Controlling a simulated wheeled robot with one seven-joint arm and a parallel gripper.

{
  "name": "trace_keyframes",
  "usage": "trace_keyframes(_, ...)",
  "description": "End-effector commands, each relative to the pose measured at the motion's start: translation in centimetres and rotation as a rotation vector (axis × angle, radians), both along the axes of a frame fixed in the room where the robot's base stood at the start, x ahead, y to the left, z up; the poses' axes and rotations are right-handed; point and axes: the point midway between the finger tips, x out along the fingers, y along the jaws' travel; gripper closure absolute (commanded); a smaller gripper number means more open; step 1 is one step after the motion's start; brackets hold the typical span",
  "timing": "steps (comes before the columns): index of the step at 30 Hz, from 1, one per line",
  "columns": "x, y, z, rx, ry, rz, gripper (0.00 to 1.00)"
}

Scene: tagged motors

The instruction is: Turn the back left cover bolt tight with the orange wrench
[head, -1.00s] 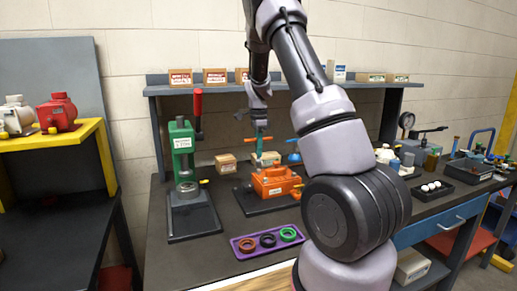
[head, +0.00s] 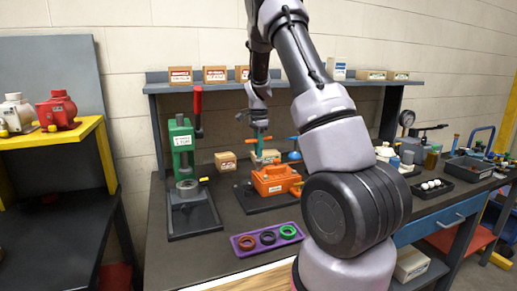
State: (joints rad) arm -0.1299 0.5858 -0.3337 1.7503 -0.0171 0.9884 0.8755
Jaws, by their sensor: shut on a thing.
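The orange motor (head: 270,181) sits on a dark base plate on the bench, left of my arm's lower links. My gripper (head: 261,130) is above its back left part, pointing down. It is shut on the upright, teal-looking shaft of the orange wrench (head: 247,140), whose orange crossbar shows on both sides of the shaft. The wrench's lower end is at the back left of the motor. The back left cover bolt is too small or hidden, so I cannot tell how the wrench sits on it.
A green press (head: 182,150) stands left of the motor. A purple tray (head: 240,253) with three rings lies in front. A small cardboard box (head: 226,161) is behind the motor. A shelf (head: 215,87) with boxes runs above. Bare bench shows at front left.

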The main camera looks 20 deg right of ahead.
Motion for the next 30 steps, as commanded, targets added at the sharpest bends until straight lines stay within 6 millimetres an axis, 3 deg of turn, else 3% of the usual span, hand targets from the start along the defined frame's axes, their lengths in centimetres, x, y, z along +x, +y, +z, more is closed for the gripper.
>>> trace_keyframes(9, 0.0, 0.0, -1.4, -0.001, 0.0, 0.0, 1.0)
trace_keyframes(22, 0.0, 0.0, -1.6, -0.001, 0.0, -0.028, 1.0)
trace_keyframes(26, 0.0, 0.0, -1.7, -0.002, 0.0, -0.166, 1.0)
trace_keyframes(30, 0.0, 0.1, -2.0, -0.003, 0.0, -0.459, 1.0)
